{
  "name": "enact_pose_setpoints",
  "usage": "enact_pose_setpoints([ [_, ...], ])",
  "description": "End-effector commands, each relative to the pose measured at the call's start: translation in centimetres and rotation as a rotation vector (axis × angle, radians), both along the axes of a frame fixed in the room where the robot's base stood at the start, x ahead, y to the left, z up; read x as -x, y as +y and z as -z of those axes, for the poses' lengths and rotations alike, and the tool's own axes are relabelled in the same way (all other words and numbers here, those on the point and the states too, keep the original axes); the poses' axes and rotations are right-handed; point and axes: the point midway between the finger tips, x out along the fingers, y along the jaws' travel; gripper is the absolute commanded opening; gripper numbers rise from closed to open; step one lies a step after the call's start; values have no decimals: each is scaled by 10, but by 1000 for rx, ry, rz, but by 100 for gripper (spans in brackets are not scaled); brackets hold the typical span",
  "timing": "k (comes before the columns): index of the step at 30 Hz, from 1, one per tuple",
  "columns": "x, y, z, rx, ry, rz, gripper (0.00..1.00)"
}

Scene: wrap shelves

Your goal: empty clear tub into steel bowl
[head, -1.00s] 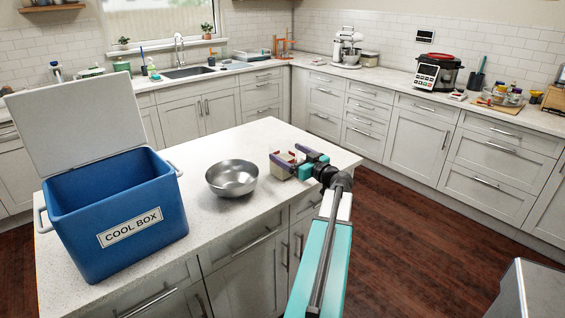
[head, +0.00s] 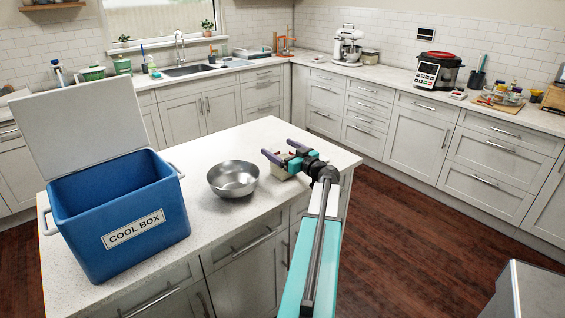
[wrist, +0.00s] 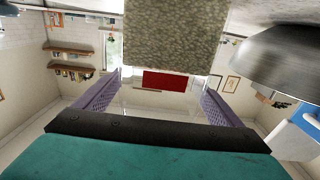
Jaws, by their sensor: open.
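The clear tub (head: 281,172) stands on the island counter, partly hidden behind my gripper in the head view. In the wrist view the tub (wrist: 172,35) shows brown, grainy contents ahead of my fingers. The steel bowl (head: 233,179) stands upright just left of the tub and looks empty. It also shows at the right of the wrist view (wrist: 280,55). My gripper (head: 284,154) is open at the tub, its purple fingers spread to either side. Nothing is held. I cannot tell whether a finger touches the tub.
A blue cool box (head: 122,215) with its white lid raised stands left of the bowl on the island counter (head: 205,235). The counter behind the bowl is clear. A red patch (wrist: 168,80) shows between my fingers; I cannot tell what it is.

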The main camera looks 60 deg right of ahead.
Motion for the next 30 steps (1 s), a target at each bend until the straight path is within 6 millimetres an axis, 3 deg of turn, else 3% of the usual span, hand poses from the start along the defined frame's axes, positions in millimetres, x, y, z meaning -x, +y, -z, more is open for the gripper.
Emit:
enact_pose_setpoints([
  [7, -20, -8, -1, -1, 0, 1, 89],
  [25, -20, -8, 0, 0, 0, 2, 89],
  [30, -20, -8, 0, 0, 0, 2, 60],
])
